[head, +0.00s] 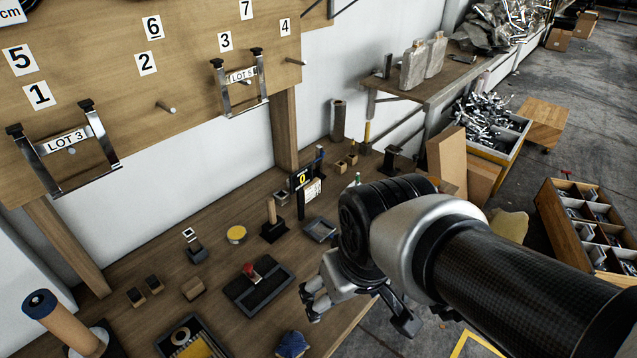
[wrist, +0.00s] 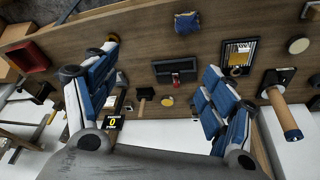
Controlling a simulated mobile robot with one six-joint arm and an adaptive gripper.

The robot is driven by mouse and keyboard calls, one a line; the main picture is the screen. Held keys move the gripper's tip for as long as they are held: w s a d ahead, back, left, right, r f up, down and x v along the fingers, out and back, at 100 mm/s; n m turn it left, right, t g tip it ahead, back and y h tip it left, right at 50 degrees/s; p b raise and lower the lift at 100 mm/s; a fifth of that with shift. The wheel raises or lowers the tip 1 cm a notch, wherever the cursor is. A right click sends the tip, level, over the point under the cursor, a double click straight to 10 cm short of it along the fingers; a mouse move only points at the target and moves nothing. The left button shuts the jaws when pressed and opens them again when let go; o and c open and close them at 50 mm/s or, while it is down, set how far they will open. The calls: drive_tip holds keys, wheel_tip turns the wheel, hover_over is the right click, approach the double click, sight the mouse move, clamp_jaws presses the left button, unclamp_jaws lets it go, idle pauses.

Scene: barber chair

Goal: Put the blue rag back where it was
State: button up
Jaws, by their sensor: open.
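The blue rag (head: 292,344) lies crumpled on the wooden workbench (head: 215,265), close to its front edge at the bottom of the head view. It also shows small at the top of the wrist view (wrist: 187,22), beyond my fingertips. My gripper (head: 355,308) hangs above the bench's front edge, to the right of the rag and apart from it. In the wrist view my gripper (wrist: 160,62) has its blue-padded fingers spread wide with nothing between them.
A dark tray with a red-topped item (head: 258,284) sits behind the rag, and a tray with a roll (head: 190,338) is to its left. A blue-topped cardboard roll (head: 62,322) stands at far left. A numbered board (head: 190,50) with pegs and frames rises behind.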

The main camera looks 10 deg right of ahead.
drive_tip(key=s+d+r+m+t, duration=0.1)
drive_tip(key=s+d+r, duration=0.1)
drive_tip(key=s, duration=0.3)
drive_tip(key=shift+s+r+m, duration=0.35)
drive_tip(key=shift+r+m, duration=0.05)
drive_tip(key=shift+r, duration=0.35)
idle(0.5)
